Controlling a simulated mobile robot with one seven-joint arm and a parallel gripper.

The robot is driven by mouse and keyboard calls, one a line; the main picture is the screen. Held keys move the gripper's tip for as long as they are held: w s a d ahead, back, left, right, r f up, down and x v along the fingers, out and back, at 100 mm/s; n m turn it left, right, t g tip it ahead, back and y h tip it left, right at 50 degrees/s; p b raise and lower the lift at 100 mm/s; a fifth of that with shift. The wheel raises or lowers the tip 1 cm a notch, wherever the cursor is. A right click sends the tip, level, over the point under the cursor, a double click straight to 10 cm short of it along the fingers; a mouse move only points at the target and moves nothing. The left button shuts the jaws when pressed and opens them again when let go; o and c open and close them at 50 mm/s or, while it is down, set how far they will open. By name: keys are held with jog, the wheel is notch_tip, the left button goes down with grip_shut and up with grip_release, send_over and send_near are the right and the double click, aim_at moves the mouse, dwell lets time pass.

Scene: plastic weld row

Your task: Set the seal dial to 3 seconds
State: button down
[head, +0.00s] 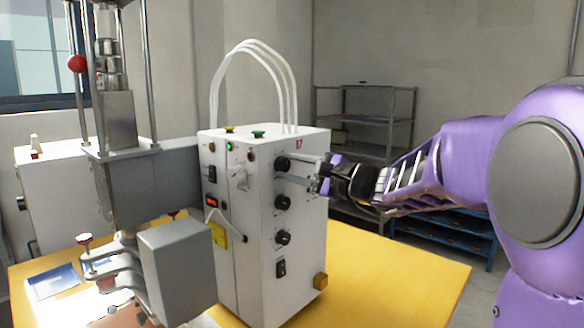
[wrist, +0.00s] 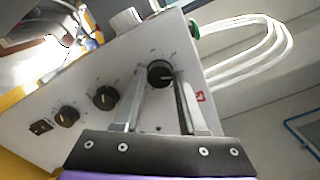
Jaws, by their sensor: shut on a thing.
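A white control box (head: 305,240) stands on the yellow table. Three black dials run down its right-hand face: the top dial (head: 282,164), middle dial (head: 282,203) and lower dial (head: 282,238). In the wrist view they are the top dial (wrist: 159,73), middle dial (wrist: 105,98) and lower dial (wrist: 67,116). My gripper (head: 303,168) reaches in from the right, its fingers at the top dial. In the wrist view the fingertips (wrist: 160,80) lie on either side of that dial, shut on it. Its pale pointer mark shows, but labels and scale numbers are too small to read.
A black switch (head: 280,268) sits below the dials. White hoses (head: 262,50) arch above the box. A metal press with a grey block (head: 178,265) stands to its left. The yellow table (head: 400,280) is clear at right. Grey shelving (head: 365,120) stands behind.

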jog(key=shift+m, duration=0.6)
jog(key=shift+c, duration=2.4)
grip_release()
